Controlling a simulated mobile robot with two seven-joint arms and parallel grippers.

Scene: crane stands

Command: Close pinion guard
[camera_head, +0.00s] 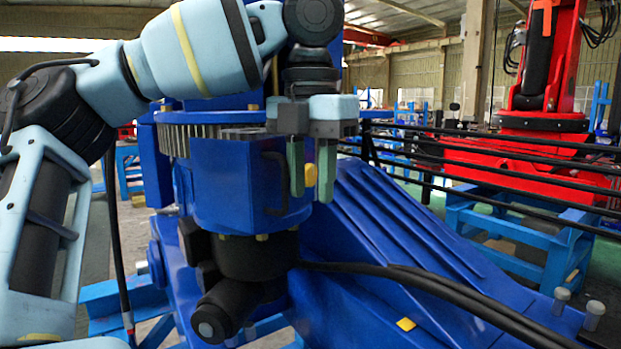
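The pinion guard appears to be the blue curved cover (228,185) in the middle of the head view, with a dark handle (273,185) on its front right side. I cannot tell whether it is fully closed. My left gripper (311,188) points down just right of the handle, its two green fingers apart with a gap between them. The handle seems to be outside the fingers, and no object shows held. A yellow knob (310,174) shows in the gap, behind the fingers. My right gripper is not in view.
A toothed gear ring (185,137) runs behind the cover. A black motor (235,285) hangs below it, with black cables (430,285) running right. A ribbed blue crane arm (400,235) slopes down right. A red crane (545,140) on a blue stand is farther back.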

